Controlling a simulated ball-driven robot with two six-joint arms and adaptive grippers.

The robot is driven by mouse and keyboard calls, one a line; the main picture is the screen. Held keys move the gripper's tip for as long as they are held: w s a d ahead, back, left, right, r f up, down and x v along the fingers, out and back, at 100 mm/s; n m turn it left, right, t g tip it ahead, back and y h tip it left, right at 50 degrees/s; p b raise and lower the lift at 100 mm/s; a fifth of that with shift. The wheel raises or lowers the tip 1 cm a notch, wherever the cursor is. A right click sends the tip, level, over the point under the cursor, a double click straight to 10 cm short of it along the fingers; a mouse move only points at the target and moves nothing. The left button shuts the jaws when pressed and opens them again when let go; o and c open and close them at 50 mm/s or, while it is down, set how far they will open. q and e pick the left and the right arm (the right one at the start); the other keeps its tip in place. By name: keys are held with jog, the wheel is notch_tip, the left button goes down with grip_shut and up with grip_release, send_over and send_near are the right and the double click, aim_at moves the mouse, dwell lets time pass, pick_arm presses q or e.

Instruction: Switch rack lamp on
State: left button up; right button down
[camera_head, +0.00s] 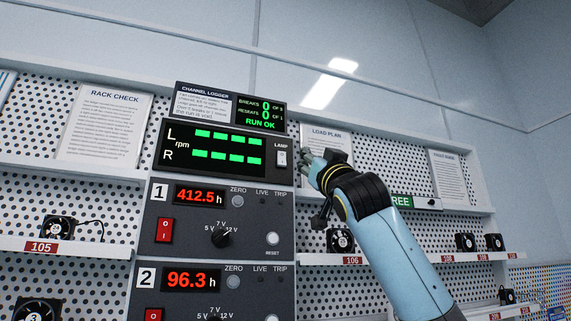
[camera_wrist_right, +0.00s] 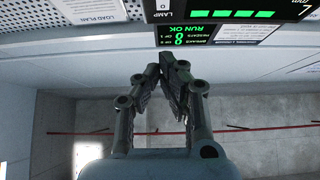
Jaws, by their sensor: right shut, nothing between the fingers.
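The white lamp switch (camera_head: 282,157) sits under the word LAMP at the right end of the black L/R rpm panel (camera_head: 213,150). Which way its rocker is pressed is too small to tell. My right gripper (camera_head: 303,160) is just right of the switch in the head view, and its fingers look shut and empty. In the right wrist view the right gripper's fingertips (camera_wrist_right: 168,62) come together below the upside-down panel. Part of the lamp switch (camera_wrist_right: 162,5) shows at the top edge there. My left gripper is in neither view.
The channel logger (camera_head: 230,105) reads RUN OK above the panel. Channel units with red switches (camera_head: 165,230) and knobs lie below. A load plan sheet (camera_head: 327,138) hangs behind my right gripper. Shelves with small fans (camera_head: 340,240) are to the right.

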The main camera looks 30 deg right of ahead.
jog(key=p, duration=0.6)
send_near(283, 154)
notch_tip(283, 154, up, 4)
jog(key=w, duration=0.1)
jog(key=w+p, duration=0.1)
jog(key=w+d+f+p, duration=0.1)
jog(key=w, duration=0.1)
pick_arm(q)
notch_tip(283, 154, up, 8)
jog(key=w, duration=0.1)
pick_arm(e)
jog(key=shift+s, duration=0.1)
